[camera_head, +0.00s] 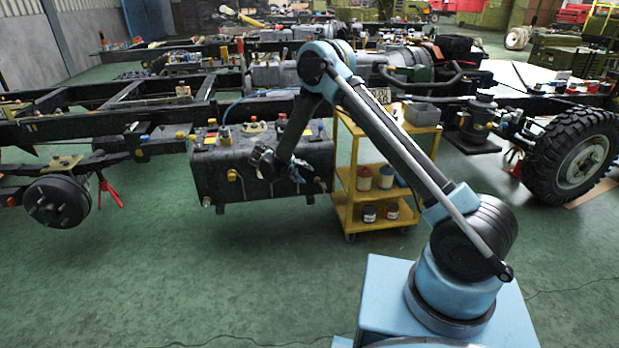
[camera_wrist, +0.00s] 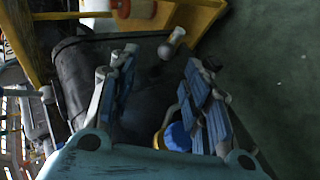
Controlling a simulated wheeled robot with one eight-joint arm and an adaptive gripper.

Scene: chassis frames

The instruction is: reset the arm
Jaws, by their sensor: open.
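My arm (camera_head: 390,140) rises from its light blue base at the lower right, bends at a high elbow and hangs down to the left. My gripper (camera_head: 310,182) is in front of the black tank (camera_head: 212,172) on the chassis, at its right part. In the wrist view my gripper (camera_wrist: 163,65) shows two blue-padded fingers spread apart, with nothing held between them. A pale-headed knob (camera_wrist: 172,43) and a blue and yellow cap (camera_wrist: 177,137) on the dark tank show between the fingers. I cannot tell whether the fingers touch the tank.
A yellow cart (camera_head: 346,215) with cans on its shelves stands right of the tank; its edge (camera_wrist: 195,4) also shows in the wrist view. Chassis rails (camera_head: 90,125) run across the scene. A large wheel (camera_head: 575,155) is at right. The green floor (camera_head: 200,270) in front is clear.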

